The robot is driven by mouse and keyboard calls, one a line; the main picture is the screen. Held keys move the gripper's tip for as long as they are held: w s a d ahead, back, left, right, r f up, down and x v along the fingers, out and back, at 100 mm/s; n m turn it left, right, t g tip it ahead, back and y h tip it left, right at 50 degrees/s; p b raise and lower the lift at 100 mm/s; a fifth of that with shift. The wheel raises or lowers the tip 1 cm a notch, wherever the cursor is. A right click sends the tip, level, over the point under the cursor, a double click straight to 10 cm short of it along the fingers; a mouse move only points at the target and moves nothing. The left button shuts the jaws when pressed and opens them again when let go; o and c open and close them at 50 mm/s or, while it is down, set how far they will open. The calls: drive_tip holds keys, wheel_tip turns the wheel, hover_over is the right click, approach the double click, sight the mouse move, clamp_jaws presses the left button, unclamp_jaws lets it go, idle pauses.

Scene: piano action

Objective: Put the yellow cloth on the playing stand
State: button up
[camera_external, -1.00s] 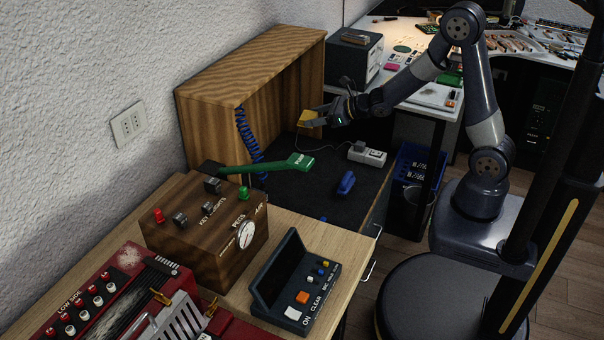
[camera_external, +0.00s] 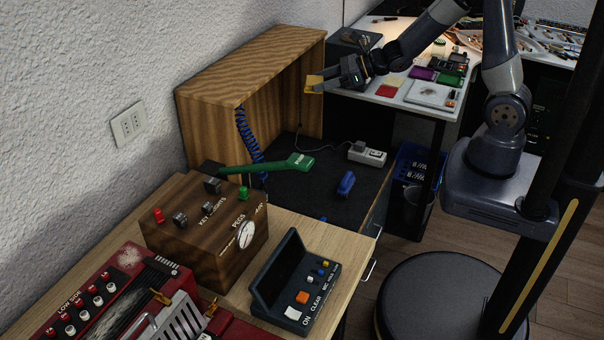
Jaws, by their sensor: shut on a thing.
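My gripper (camera_external: 318,85) is shut on a small yellow thing (camera_external: 313,82), which looks like the yellow cloth. The jaws partly hide the cloth. I cannot tell for sure which thing is the playing stand.
A blue clamp-like thing (camera_external: 346,184) and a white power strip (camera_external: 367,154) lie on the dark panel. A cluttered workbench (camera_external: 420,118) stands behind my arm.

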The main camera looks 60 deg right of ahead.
drive_tip(key=s+a+f+n+g+y+b, duration=0.1)
drive_tip(key=s+a+f+n+y+b, duration=0.15)
drive_tip(key=a+b, duration=0.4)
drive_tip(key=n+g+y+b, duration=0.5)
drive_tip(key=n+g+b, duration=0.2)
drive_tip(key=b, duration=1.1)
hover_over(351, 243)
wheel_tip(351, 243, down, 14)
drive_tip(key=f, duration=0.1)
wheel_tip(351, 243, down, 10)
drive_tip(key=b, duration=0.3)
drive_tip(key=shift+r+b, duration=0.25)
drive_tip(key=shift+b, duration=0.15)
drive_tip(key=shift+f, duration=0.15)
drive_tip(key=o, duration=1)
drive_tip(key=shift+c, duration=0.2)
